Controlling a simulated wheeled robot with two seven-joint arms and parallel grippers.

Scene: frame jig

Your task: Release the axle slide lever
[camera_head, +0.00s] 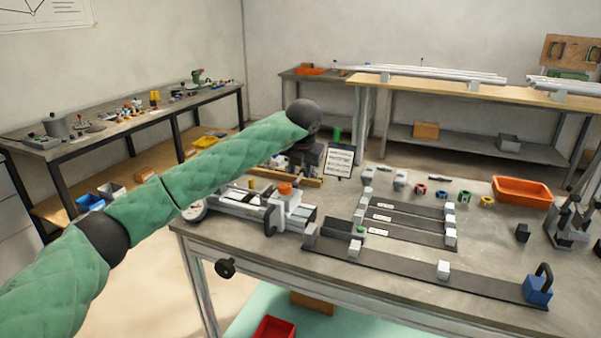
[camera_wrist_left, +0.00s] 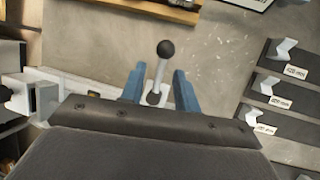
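The lever (camera_wrist_left: 160,72) is a pale rod with a black ball knob (camera_wrist_left: 165,49), standing on a small light base in the left wrist view. My left gripper (camera_wrist_left: 158,82) is open, with one blue finger on each side of the lever and a visible gap to each. In the head view my left gripper (camera_head: 304,158) points down over the back of the grey slide rig (camera_head: 245,205) on the table; its fingertips and the lever cannot be made out there. My right gripper is not in view.
Dark rails (camera_head: 408,225) with white blocks lie right of the rig. A blue block (camera_head: 537,289) with a black handle sits at the front right corner. An orange tray (camera_head: 523,192) and several coloured rings stand behind. A small sign (camera_head: 340,161) stands near my gripper.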

